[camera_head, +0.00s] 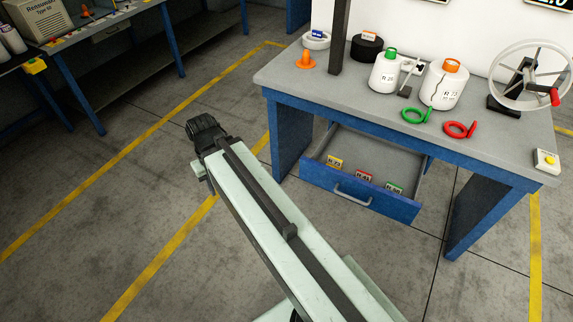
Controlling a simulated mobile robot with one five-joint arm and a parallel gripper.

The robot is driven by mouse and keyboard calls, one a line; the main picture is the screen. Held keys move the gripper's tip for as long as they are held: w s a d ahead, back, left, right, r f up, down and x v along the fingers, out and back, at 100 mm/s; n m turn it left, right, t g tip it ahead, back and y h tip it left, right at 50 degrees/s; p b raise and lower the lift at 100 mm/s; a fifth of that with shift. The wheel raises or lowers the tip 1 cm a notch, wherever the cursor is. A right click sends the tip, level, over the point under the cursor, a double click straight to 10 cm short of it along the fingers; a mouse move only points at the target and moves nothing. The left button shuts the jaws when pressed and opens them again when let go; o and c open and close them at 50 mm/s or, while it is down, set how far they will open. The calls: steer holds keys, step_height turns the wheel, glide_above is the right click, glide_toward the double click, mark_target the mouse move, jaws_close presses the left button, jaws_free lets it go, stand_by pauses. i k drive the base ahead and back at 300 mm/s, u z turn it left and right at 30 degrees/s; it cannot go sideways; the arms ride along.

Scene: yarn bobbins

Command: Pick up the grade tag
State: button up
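Three small tags lie in the open drawer (405,160) of the blue desk: a yellow-topped one (335,162), a red-topped one (364,178) and a green-topped one (394,189). Each carries small print that is hard to read; I cannot tell which is the grade tag. My arm reaches up from the bottom of the picture. My gripper (203,128) is its dark end, over the floor left of the desk and apart from the drawer. Its fingers are not clear, so whether it is open or shut does not show.
The desktop (300,80) bears two white bobbins (385,72) (446,85), a green ring (416,115), a red ring (460,130), an orange cone (305,60) and a hand wheel (528,75). A dark post (339,35) stands there. Open floor lies left of the desk.

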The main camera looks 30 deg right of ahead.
mark_target(335, 163)
steer(key=u, duration=0.25)
steer(key=i, duration=1.05)
steer(key=z, duration=0.1)
